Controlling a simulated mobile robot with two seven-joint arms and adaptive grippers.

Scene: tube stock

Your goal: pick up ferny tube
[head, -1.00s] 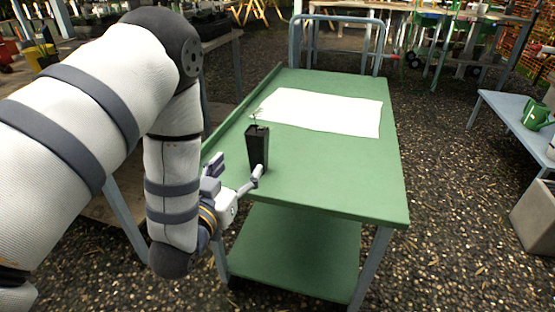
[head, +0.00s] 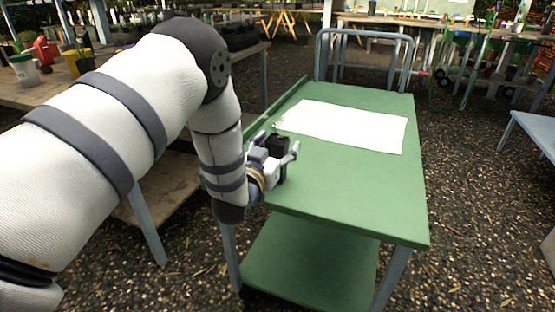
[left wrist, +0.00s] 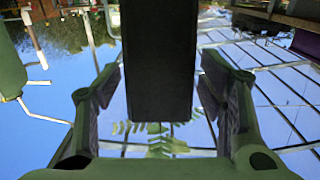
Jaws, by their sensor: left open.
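The ferny tube (head: 278,143) is a tall black square pot with a small green fern at its top. It stands upright on the green trolley top (head: 340,190), near its left edge. My left gripper (head: 277,147) is open at the tube, one finger on each side, and hides its middle in the head view. In the left wrist view the tube (left wrist: 158,60) comes down from the top between the open fingers (left wrist: 165,95), with gaps visible on both sides. The fern leaves (left wrist: 155,140) show below it. My right gripper is not in view.
A white sheet (head: 345,126) lies flat on the far part of the trolley top. A blue-grey rail (head: 365,33) stands at the far end. A wooden bench (head: 60,88) with pots is at the left, and a grey table (head: 535,128) at the right.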

